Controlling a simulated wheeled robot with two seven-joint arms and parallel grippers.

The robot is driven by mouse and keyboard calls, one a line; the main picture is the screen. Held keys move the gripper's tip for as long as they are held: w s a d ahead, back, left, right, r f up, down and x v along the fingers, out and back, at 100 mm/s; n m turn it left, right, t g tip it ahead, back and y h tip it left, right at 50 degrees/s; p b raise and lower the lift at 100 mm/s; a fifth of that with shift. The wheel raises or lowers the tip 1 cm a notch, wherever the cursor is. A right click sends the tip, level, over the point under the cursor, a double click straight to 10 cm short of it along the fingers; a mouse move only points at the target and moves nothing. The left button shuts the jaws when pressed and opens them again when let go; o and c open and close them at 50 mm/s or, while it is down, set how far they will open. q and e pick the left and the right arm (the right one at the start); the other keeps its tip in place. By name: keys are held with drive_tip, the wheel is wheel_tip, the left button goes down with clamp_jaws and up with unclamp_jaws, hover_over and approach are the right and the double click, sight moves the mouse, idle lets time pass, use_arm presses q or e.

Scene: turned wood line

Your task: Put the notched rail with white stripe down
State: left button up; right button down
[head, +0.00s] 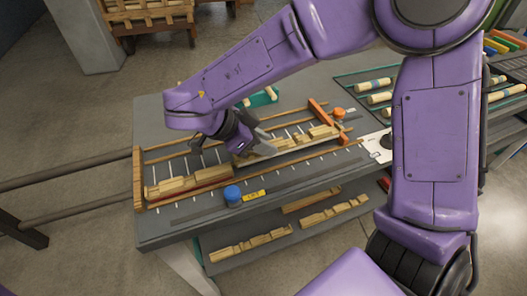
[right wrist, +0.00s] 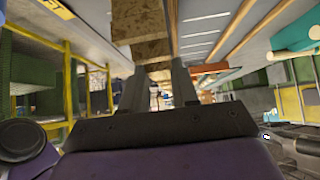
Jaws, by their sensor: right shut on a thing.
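My right gripper (head: 243,144) is over the slatted rack on the grey bench, shut on a notched wooden rail (head: 290,141). The rail lies lengthwise along the rack's right part. Whether it touches the rack I cannot tell. In the right wrist view the fingers (right wrist: 157,75) close on a wooden piece (right wrist: 140,22). A white stripe on it cannot be made out. Another notched rail (head: 188,186) lies in the rack's left part, beside a red strip. My left gripper is not in view.
A blue round thing (head: 232,194) and a yellow label (head: 254,195) are at the bench front. More notched rails (head: 250,243) lie on the lower shelf. An orange knob (head: 338,114) and a white card (head: 376,147) are to the right. Turned pieces (head: 374,85) lie behind.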

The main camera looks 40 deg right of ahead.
wheel_tip(320, 180, down, 3)
drive_tip(key=shift+f, duration=0.1)
drive_tip(key=c, duration=0.8)
unclamp_jaws()
drive_tip(key=shift+c, duration=0.2)
drive_tip(key=shift+r, duration=0.2)
drive_tip(key=p+v, duration=0.1)
drive_tip(key=v, duration=1.1)
